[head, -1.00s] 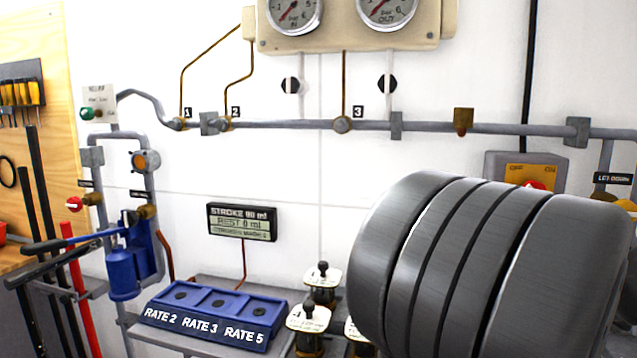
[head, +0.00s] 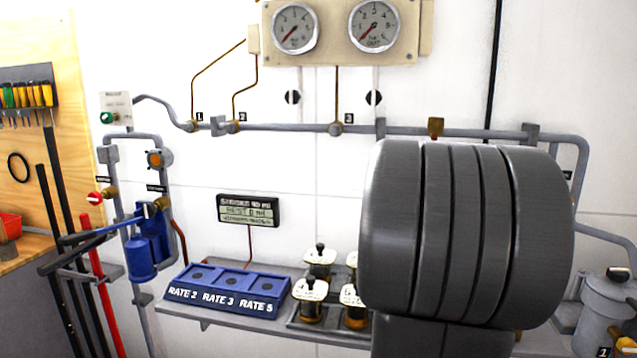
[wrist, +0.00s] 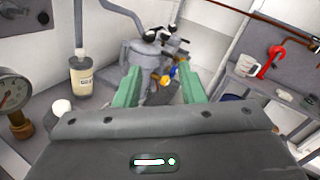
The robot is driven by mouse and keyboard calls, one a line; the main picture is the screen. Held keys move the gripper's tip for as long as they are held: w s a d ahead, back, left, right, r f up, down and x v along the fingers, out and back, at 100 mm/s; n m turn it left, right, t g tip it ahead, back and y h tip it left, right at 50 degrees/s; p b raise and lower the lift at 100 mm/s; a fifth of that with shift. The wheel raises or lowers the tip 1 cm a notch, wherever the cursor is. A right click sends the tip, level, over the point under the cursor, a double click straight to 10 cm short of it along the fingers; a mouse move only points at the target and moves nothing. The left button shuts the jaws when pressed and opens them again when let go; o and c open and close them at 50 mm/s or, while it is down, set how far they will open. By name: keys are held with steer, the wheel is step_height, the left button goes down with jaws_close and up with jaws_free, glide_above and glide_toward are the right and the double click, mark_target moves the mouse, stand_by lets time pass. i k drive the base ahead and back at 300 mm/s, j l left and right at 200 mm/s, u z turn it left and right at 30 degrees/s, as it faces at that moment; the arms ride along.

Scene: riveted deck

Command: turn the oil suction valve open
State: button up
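I cannot tell for sure which fitting is the oil suction valve; the small labels are unreadable. On the left pipework in the head view are a valve with a red knob (head: 95,197) and a valve with a blue handle (head: 149,209), above a blue canister (head: 140,257). My gripper (wrist: 160,86) shows in the wrist view with its two green fingers apart and nothing between them. Beyond the fingers are grey machinery (wrist: 145,62) and a small blue and yellow part (wrist: 174,72), apart from the fingertips. The gripper is not visible in the head view.
My large dark arm link covers the right middle of the head view. A shelf holds a blue rate tray (head: 222,290) and several white-topped fittings (head: 311,290). Pressure gauges (head: 374,26) hang above. The wrist view shows a bottle (wrist: 84,77), a gauge (wrist: 12,92) and a mug (wrist: 246,65).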

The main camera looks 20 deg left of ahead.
mark_target(94, 198)
steer(key=k+j+u, duration=0.15)
steer(key=k+u, duration=0.3)
steer(key=k, duration=0.2)
steer(key=i+j+u, duration=0.1)
steer(key=u, duration=1.65)
steer(key=i+l, duration=0.1)
steer(key=i, duration=0.45)
steer(key=i+u, duration=0.1)
steer(key=i, duration=0.45)
steer(key=i+l, duration=0.2)
steer(key=i, duration=0.35)
steer(key=i+l+u, duration=0.1)
steer(key=i, duration=0.45)
